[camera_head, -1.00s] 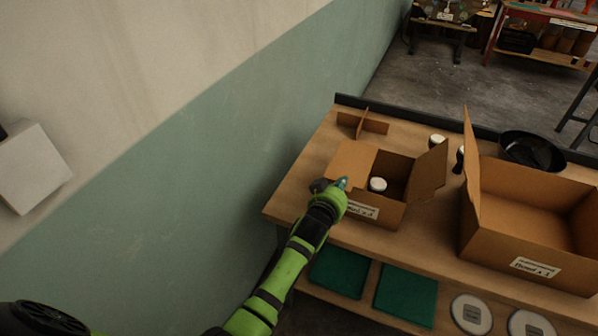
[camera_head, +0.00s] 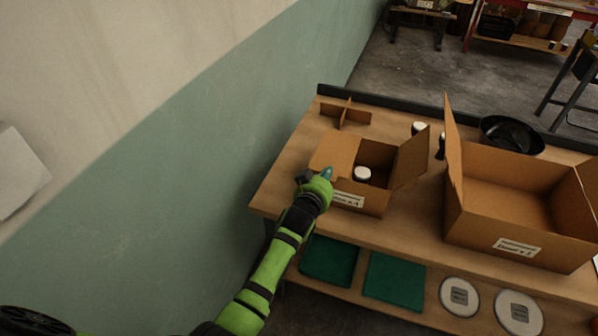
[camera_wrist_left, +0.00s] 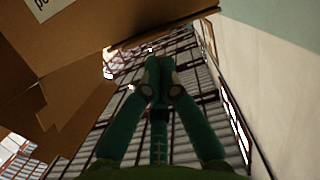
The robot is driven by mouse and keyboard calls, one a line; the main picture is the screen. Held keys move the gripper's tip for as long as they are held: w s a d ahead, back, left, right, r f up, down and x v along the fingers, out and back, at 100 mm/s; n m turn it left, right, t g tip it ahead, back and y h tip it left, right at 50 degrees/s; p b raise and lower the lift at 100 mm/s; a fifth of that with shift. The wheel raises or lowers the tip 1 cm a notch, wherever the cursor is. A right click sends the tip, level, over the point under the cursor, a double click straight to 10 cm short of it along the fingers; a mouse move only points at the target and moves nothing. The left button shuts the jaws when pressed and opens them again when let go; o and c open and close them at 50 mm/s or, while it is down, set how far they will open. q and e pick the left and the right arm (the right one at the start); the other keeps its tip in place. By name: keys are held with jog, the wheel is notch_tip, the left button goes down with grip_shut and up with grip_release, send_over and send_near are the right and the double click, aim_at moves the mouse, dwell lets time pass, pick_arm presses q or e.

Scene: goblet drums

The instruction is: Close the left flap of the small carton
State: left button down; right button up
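The small carton (camera_head: 374,204) stands on the table, with a white label on its front. Its left flap (camera_head: 337,150) looks about level on the left side of the top; I cannot tell whether it lies fully down. Its right flap (camera_head: 411,158) stands up, leaning outward. A white-lidded jar (camera_head: 362,174) shows in the opening. My left gripper (camera_head: 327,172) is at the carton's front left, close to the flap's front edge; contact is unclear. In the left wrist view its fingers (camera_wrist_left: 159,64) are together and empty, below and beside cardboard (camera_wrist_left: 120,25). My right gripper is out of view.
A large open carton (camera_head: 510,215) stands to the right, with a black pan (camera_head: 511,135) behind it. A cardboard divider (camera_head: 345,115) and small white-capped jars (camera_head: 418,128) are behind the small carton. The wall is left of the table (camera_head: 275,185).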

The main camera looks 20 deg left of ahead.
pick_arm(q)
jog(key=s+r, duration=0.6)
jog(key=s, duration=0.4)
jog(key=s+a+f+m+g, duration=0.1)
jog(key=s+f+g, duration=0.2)
jog(key=s+f, duration=0.85)
jog(key=s+f+m+g, duration=0.1)
jog(key=s+f+g, duration=0.25)
jog(key=f, duration=1.75)
jog(key=s+a+f+g, duration=0.2)
jog(key=s+f, duration=0.4)
jog(key=s, duration=0.5)
jog(key=s+a+f+g+b, duration=0.1)
jog(key=s+a+f+g, duration=0.2)
jog(key=s+f, duration=0.3)
jog(key=s+a+f+m+g, duration=0.1)
jog(key=s+f, duration=0.5)
jog(key=s, duration=1)
jog(key=shift+s+a+g+y, duration=0.2)
jog(key=shift+a+g+y, duration=0.2)
jog(key=shift+a+g, duration=0.6)
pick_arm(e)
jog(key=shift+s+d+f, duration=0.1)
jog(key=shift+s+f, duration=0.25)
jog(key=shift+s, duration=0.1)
pick_arm(q)
jog(key=shift+a+f, duration=0.1)
jog(key=shift+a, duration=0.05)
